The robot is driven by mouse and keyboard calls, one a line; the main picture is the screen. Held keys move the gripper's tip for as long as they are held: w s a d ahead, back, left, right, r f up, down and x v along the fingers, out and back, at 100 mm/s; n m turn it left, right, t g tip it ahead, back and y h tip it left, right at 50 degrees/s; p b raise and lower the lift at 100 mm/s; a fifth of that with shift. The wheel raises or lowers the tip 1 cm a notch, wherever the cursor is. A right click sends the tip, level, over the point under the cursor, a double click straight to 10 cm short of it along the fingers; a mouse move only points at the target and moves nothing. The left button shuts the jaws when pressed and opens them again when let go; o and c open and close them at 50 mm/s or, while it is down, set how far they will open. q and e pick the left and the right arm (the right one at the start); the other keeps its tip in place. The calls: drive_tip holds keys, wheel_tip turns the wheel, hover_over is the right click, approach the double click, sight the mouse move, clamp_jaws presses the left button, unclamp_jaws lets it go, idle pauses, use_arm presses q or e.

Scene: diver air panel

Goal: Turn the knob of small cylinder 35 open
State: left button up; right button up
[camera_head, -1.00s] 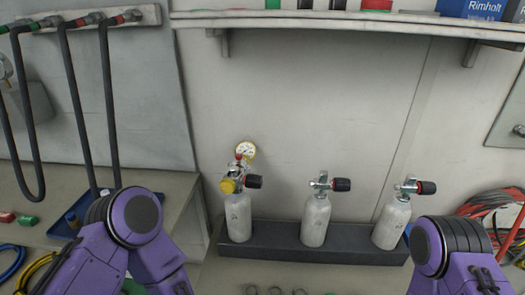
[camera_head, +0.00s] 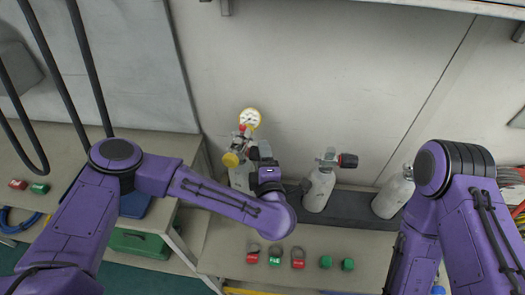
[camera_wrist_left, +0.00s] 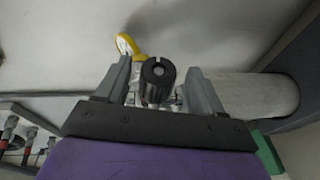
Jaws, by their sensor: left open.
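Three small grey cylinders stand in a dark rack. The left one (camera_head: 240,178) carries a round gauge (camera_head: 250,118), a yellow cap (camera_head: 231,159) and a black knob, mostly hidden by my left gripper in the head view. My left gripper (camera_head: 264,160) is at this cylinder's valve. In the left wrist view the black knob (camera_wrist_left: 157,76) lies between the open fingers (camera_wrist_left: 158,68), with gaps on both sides. The middle cylinder (camera_head: 319,188) and right cylinder (camera_head: 392,194) stand apart from it. I cannot read any cylinder numbers. My right gripper is out of view.
The dark rack (camera_head: 350,206) stands against the wall. Black hoses (camera_head: 92,70) hang at the left. A shelf (camera_head: 420,5) crosses the top.

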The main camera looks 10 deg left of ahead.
use_arm(q)
drive_tip(key=shift+w+a, duration=0.1)
drive_tip(key=shift+w, duration=0.6)
drive_tip(key=c, duration=1)
drive_tip(key=shift+f, duration=0.1)
drive_tip(key=shift+f+t+b, duration=0.1)
drive_tip(key=shift+t+b, duration=0.7)
drive_tip(key=shift+b, duration=0.2)
drive_tip(key=n+t+y+b, duration=0.1)
drive_tip(key=t+b, duration=0.1)
drive_tip(key=b, duration=0.3)
drive_tip(key=n+t+y+b, duration=0.1)
drive_tip(key=t+b, duration=0.1)
drive_tip(key=b, duration=0.4)
drive_tip(key=shift+f+n, duration=0.2)
drive_tip(key=shift+n, duration=0.2)
drive_tip(key=shift+r+t+y+b, duration=0.25)
drive_tip(key=shift+t+y+b, duration=0.05)
drive_tip(key=shift+b, duration=0.5)
